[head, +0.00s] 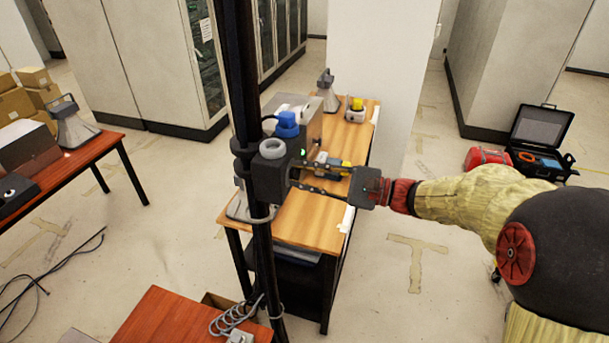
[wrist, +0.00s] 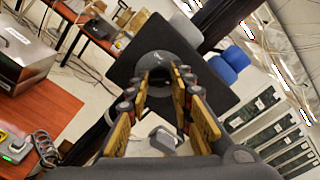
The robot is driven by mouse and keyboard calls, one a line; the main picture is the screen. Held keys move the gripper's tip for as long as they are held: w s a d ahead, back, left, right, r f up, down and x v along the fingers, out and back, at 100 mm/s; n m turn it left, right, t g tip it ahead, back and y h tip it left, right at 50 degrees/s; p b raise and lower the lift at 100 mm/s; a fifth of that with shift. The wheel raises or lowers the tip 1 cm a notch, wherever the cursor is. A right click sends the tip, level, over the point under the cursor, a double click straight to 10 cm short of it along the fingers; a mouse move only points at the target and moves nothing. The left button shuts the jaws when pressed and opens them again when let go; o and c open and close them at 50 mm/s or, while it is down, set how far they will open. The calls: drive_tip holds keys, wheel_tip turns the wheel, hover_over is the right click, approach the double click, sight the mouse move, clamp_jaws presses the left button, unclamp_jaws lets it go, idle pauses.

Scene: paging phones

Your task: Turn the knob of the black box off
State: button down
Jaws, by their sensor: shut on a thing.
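The black box (head: 266,183) is fixed to a dark vertical pole, with a pale grey ring on its top. In the wrist view its dark square face (wrist: 133,66) fills the upper middle. The knob is on the side facing me; in the wrist view its dark grey round form (wrist: 160,60) sits between the fingertips. My gripper (head: 299,174) reaches in from the right, its two fingers on either side of the knob. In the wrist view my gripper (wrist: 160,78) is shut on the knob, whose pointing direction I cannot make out.
The dark pole (head: 240,80) runs the full height of the head view. A wooden table (head: 309,222) with devices stands behind the box. Red-brown tables (head: 100,152) are at left. An open black case (head: 541,135) lies right on the floor.

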drive_tip(key=shift+f+b, duration=0.15)
drive_tip(key=shift+b, duration=0.5)
drive_tip(key=n+b, duration=0.4)
drive_tip(key=b, duration=0.5)
drive_tip(key=n+b, duration=0.5)
drive_tip(key=b, duration=0.5)
drive_tip(key=n+b, duration=0.4)
drive_tip(key=b, duration=0.5)
drive_tip(key=shift+f+n, duration=0.3)
drive_tip(key=shift+f, duration=0.1)
drive_tip(key=n+b, duration=0.4)
drive_tip(key=b, duration=0.3)
drive_tip(key=shift+r, duration=0.2)
drive_tip(key=shift+r+n, duration=0.1)
drive_tip(key=shift+n, duration=0.2)
drive_tip(key=c, duration=1.6)
unclamp_jaws()
drive_tip(key=shift+r, duration=0.1)
